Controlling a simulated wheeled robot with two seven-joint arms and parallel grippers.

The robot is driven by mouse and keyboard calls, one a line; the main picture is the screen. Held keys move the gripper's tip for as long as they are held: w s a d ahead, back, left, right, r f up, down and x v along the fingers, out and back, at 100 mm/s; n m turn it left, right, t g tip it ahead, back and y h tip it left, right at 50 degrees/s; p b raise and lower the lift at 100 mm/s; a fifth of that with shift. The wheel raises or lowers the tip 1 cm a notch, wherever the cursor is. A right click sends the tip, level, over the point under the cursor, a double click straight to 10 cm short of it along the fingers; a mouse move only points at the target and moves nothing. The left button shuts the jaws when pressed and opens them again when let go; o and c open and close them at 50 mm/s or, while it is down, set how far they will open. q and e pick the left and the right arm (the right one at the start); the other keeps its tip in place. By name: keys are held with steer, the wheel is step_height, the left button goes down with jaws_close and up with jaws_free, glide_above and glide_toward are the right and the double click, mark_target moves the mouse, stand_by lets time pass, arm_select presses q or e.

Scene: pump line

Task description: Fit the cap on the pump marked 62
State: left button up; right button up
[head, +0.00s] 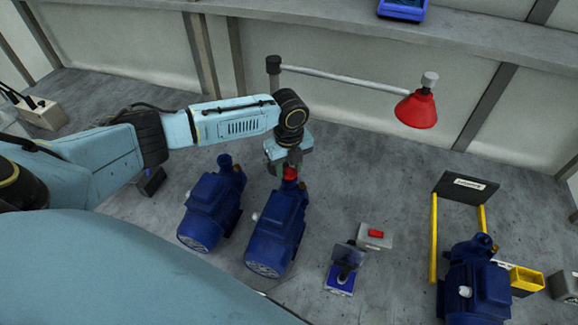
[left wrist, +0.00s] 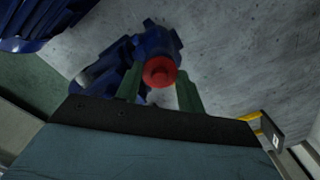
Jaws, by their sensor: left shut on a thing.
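My left gripper (head: 285,165) is shut on a red cap (head: 290,174). It is over the upper end of the middle blue pump (head: 275,228). In the left wrist view the round red cap (left wrist: 159,71) shows between the green fingers, in front of a blue pump port (left wrist: 158,42). I cannot tell whether the cap is seated on the port or just above it. Another blue pump (head: 212,208) stands to the left, and a third (head: 474,285) at the far right. No number 62 can be read on any pump. My right gripper is not in view.
A red lamp (head: 416,109) on a grey arm reaches over the back of the bench. A small grey box with a red button (head: 375,236) and a blue stand (head: 341,275) are right of the middle pump.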

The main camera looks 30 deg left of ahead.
arm_select(q)
steer(key=shift+p, duration=0.35)
steer(key=shift+f, duration=0.45)
stand_by(0.9)
steer(key=o, duration=1)
step_height(320, 180, up, 3)
steer(key=p, duration=0.3)
steer(key=shift+r, duration=0.15)
steer(key=shift+r+p, duration=1)
steer(key=shift+r, duration=0.4)
